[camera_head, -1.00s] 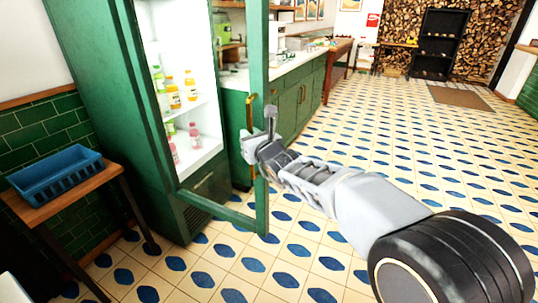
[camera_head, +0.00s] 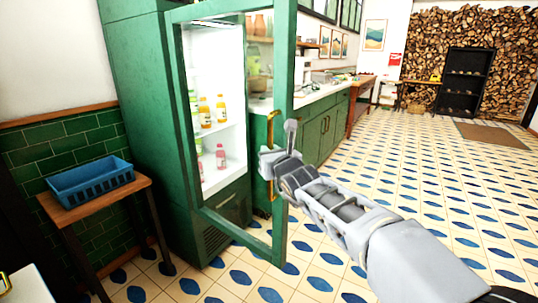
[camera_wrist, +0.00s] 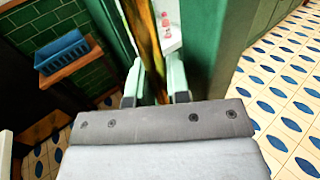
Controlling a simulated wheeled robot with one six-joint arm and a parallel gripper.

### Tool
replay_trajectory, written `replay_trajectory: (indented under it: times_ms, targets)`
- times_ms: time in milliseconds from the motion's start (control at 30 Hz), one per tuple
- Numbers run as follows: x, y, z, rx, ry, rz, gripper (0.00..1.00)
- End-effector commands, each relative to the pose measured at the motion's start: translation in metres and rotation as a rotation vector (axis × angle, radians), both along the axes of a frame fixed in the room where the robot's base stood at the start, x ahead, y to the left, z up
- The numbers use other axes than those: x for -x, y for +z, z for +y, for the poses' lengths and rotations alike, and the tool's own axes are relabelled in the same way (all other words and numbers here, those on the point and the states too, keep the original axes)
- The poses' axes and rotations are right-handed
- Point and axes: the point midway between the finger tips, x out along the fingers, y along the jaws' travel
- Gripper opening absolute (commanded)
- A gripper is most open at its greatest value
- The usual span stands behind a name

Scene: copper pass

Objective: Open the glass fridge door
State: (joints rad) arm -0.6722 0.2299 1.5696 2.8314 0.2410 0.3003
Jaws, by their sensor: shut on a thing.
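The green-framed glass door (camera_head: 283,120) of the tall green fridge (camera_head: 140,90) stands ajar, its handle side swung out from the cabinet. A long brass handle (camera_head: 272,185) runs upright on its free edge. My gripper (camera_head: 272,160) is at this handle, shut on it. In the wrist view, the brass handle (camera_wrist: 149,45) runs between the two pale fingers of my gripper (camera_wrist: 156,85). Bottles (camera_head: 212,110) on the lit shelves show through the door glass. The exact finger contact is partly hidden in the head view.
A blue crate (camera_head: 92,183) sits on a small wooden table (camera_head: 105,205) left of the fridge. Green counter cabinets (camera_head: 322,130) run behind the door. The tiled floor (camera_head: 430,190) to the right is open. A black shelf (camera_head: 466,80) stands far back by stacked logs.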

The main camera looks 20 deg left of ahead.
Motion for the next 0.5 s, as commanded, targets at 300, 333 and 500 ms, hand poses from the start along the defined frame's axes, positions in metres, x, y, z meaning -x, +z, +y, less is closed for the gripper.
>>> replay_trajectory:
  times_ms: [300,333,500]
  targets:
    - [0.0006,-0.0004,0.0005,0.000,0.001,0.001,0.41]
    - [0.0007,-0.0005,0.0006,0.000,0.001,0.001,0.41]
    - [0.0014,-0.0005,0.0006,0.000,0.002,0.001,0.41]
